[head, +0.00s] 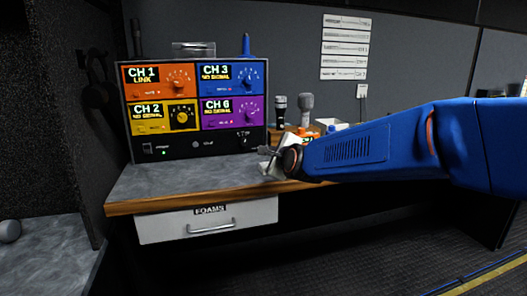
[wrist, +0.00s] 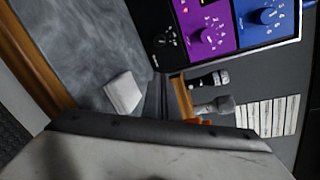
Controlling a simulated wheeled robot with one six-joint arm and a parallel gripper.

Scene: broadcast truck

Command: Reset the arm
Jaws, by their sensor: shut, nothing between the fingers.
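My blue arm reaches in from the right in the head view, above the desk (head: 160,185). My gripper (head: 267,160) is at its end, over the right part of the desk, in front of the lower right corner of the channel rack (head: 200,146). Its fingers are small and partly hidden there; it is shut, and I see nothing held in it. In the wrist view, a pale block (wrist: 123,93) shows against the grey desktop; whether it touches the gripper is unclear.
The rack has orange, blue, yellow and purple panels. Behind my arm stand two microphones (head: 281,110) (head: 306,106). Below the desktop is a closed drawer (head: 208,222) labelled FOAMS. Paper strips (head: 345,48) hang on the wall. The desk's left front is clear.

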